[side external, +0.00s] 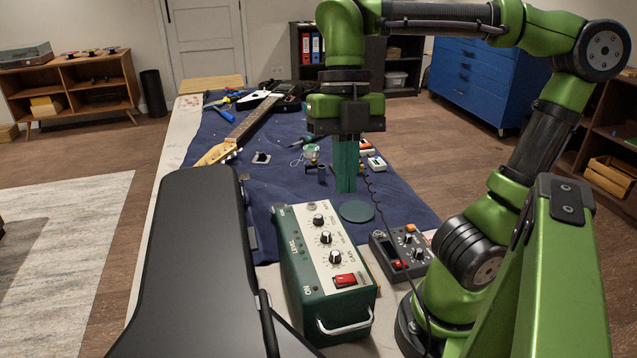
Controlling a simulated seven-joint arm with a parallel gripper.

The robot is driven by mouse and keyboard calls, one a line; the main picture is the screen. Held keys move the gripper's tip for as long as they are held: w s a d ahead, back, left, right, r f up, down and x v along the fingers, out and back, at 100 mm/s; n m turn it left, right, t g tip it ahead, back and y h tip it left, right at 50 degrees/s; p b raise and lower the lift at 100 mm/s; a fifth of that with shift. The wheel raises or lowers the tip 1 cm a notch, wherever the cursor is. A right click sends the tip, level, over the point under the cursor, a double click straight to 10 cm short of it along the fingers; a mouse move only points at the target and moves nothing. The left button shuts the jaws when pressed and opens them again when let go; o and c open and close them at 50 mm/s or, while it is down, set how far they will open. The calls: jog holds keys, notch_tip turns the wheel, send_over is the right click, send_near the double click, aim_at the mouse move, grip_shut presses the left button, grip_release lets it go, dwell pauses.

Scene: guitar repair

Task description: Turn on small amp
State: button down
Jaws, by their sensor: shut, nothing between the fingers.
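The small amp (300,270) is a dark green box with a cream control panel at the near end of the table. Its panel carries several black knobs and a red switch (345,280) near the "ON" label. A silver handle is on its near end. My gripper (346,188) points down above the blue cloth, beyond the amp and slightly to its right. Its green fingers are shut with nothing between them, apart from the switch. Whether the switch is on or off cannot be told.
A guitar (245,128) lies on the blue cloth (275,180) at the back left. A pedal (400,255) with a coiled cable stands right of the amp, and a round green disc (357,211) lies behind it. A large black panel (190,265) fills the near left.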

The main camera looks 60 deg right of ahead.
send_near(341, 279)
jog(key=x, duration=0.5)
jog(key=shift+s+a, duration=0.15)
jog(key=shift+s, duration=0.15)
jog(key=shift+w+a+f, duration=0.1)
jog(key=shift+f, duration=0.65)
